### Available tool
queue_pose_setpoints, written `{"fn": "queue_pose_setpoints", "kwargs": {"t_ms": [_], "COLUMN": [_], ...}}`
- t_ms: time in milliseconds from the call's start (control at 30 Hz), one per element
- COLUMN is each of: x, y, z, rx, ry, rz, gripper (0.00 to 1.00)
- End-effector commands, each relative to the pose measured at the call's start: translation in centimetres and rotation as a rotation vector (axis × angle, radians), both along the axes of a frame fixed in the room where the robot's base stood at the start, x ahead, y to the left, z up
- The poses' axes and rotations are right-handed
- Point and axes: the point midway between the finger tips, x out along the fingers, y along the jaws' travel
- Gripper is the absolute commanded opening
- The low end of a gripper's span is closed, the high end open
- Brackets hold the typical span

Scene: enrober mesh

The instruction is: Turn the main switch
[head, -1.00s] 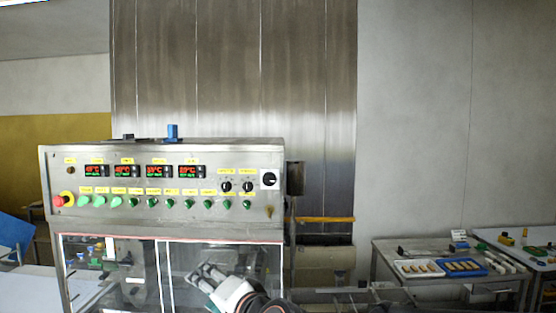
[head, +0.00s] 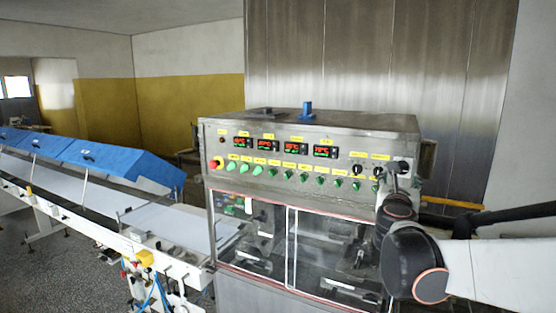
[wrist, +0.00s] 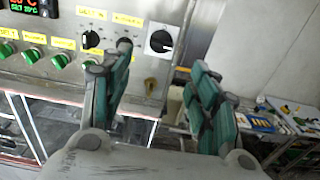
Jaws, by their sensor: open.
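The steel control panel (head: 310,143) has a black rotary switch on a white square plate (wrist: 160,42) at its right end; I take this as the main switch. In the head view the switch (head: 403,167) is small and partly covered by my arm. My gripper (wrist: 162,62) is open and empty in front of the panel's right end. In the wrist view its left finger overlaps a smaller black knob, and the switch shows between the two fingers, beyond the tips. No contact with the switch is visible.
Two smaller black knobs, one shown here (wrist: 90,39), sit left of the switch. Green buttons (wrist: 61,62), displays (head: 267,144) and a red emergency stop (head: 216,163) line the panel. A conveyor (head: 170,222) runs left. A table with trays (wrist: 270,125) stands right.

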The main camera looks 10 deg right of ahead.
Motion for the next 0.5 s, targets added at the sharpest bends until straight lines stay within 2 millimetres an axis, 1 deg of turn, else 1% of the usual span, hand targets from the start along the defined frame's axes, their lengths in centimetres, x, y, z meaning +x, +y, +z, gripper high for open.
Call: {"fn": "queue_pose_setpoints", "kwargs": {"t_ms": [500], "x": [6.6], "y": [-4.9], "z": [0.1], "rx": [-0.005], "ry": [0.002], "rz": [-0.001], "gripper": [0.55]}}
